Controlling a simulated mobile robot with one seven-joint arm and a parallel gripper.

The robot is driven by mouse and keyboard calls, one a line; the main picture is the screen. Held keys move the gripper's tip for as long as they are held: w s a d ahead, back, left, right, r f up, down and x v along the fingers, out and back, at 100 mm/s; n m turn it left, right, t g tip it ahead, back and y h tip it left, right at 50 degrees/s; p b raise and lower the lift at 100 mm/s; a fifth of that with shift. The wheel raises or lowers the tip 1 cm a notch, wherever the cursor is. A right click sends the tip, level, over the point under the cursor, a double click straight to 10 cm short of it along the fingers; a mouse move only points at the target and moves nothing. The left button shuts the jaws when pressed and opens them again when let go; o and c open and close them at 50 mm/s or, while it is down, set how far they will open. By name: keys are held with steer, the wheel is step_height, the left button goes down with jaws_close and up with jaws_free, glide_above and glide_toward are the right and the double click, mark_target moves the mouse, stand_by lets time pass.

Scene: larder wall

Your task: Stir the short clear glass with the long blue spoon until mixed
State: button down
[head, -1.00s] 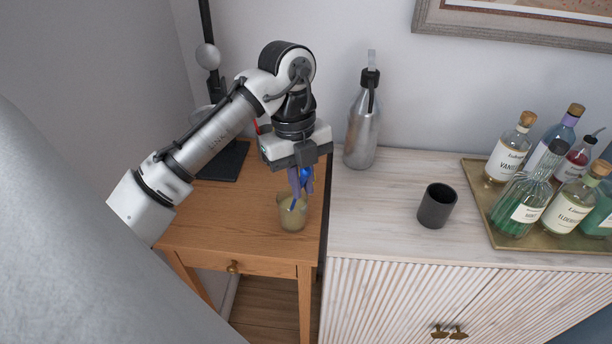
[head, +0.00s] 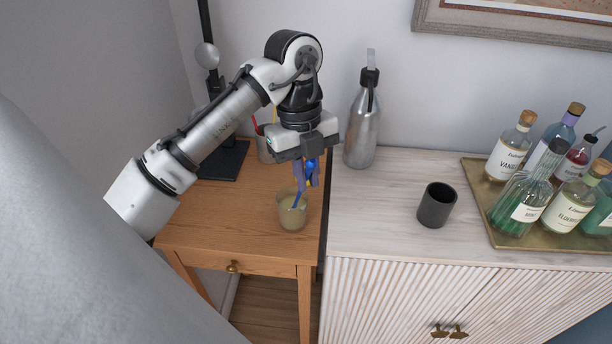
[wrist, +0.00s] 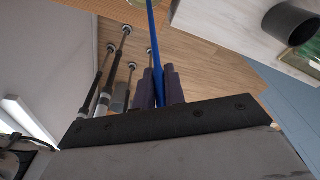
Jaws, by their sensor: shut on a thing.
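The short clear glass (head: 292,213) stands upright on the small wooden table, near its right edge, with a cloudy pale liquid in it. My gripper (head: 308,182) is above the glass and shut on the long blue spoon (head: 297,200). The spoon's lower end reaches down into the glass, tilted a little. In the wrist view the blue spoon (wrist: 154,45) runs between the purple fingers of my gripper (wrist: 158,88) toward the top edge, where only a sliver of the glass rim shows. The spoon's tip is hard to make out in the liquid.
A grey holder (head: 265,150) with coloured sticks stands behind my gripper on the wooden table (head: 215,225). On the pale cabinet at right stand a metal bottle (head: 362,125), a dark cup (head: 436,205) and a tray (head: 482,215) of bottles. A black stand (head: 222,160) is at the back left.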

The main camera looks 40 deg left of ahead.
step_height(320, 180, up, 7)
steer(key=s+d, duration=0.1)
steer(key=d, duration=0.1)
steer(key=shift+s+d+r, duration=0.15)
steer(key=shift+s+d, duration=0.1)
steer(key=shift+d, duration=0.1)
stand_by(0.7)
steer(key=shift+r, duration=2.5)
